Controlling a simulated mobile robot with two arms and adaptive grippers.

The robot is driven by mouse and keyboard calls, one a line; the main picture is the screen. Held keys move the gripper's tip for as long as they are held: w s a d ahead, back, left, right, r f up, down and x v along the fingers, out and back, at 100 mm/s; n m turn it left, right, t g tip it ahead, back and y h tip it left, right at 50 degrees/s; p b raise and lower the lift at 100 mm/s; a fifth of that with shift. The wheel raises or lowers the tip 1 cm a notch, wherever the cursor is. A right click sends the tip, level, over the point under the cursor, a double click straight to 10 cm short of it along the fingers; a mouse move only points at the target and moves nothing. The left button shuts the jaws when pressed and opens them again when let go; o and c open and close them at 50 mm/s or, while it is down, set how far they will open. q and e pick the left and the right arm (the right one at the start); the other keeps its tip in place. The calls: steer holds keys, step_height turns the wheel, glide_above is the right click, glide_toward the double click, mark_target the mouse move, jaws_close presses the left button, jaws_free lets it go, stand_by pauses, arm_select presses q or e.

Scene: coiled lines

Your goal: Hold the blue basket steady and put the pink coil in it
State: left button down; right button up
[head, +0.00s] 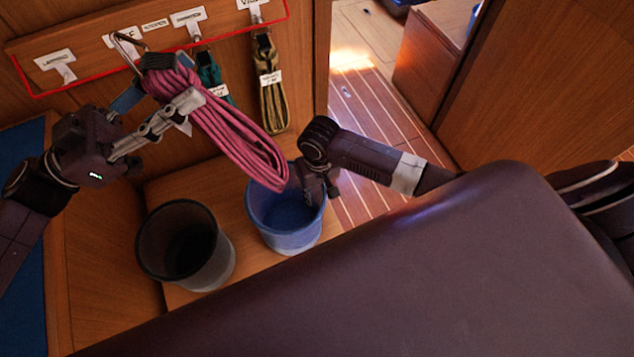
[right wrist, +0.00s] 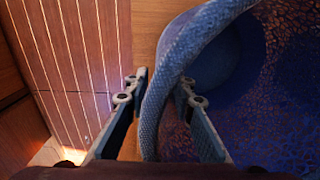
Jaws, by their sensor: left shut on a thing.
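The pink coil (head: 235,135) hangs aslant in the head view, its lower end over the far rim of the blue basket (head: 285,222). My left gripper (head: 172,112) is shut on the coil near its upper end. A dark strap and a metal clip top the coil, in front of the label board; I cannot tell whether the clip touches a hook. The basket stands upright on the wooden bench. My right gripper (head: 318,188) is at the basket's right rim. In the right wrist view its open fingers (right wrist: 160,88) straddle the blue rim (right wrist: 190,45), with gaps beside it.
A black bin (head: 185,245) stands left of the basket. A teal coil (head: 210,75) and an olive coil (head: 270,90) hang from the red-edged label board (head: 90,55). A dark padded surface (head: 400,270) fills the foreground. Striped floor lies to the right.

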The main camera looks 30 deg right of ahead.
mark_target(206, 145)
arm_select(q)
steer(key=shift+r, duration=0.1)
arm_select(e)
steer(key=shift+f, duration=0.45)
jaws_close()
arm_select(q)
steer(key=shift+f, duration=6.5)
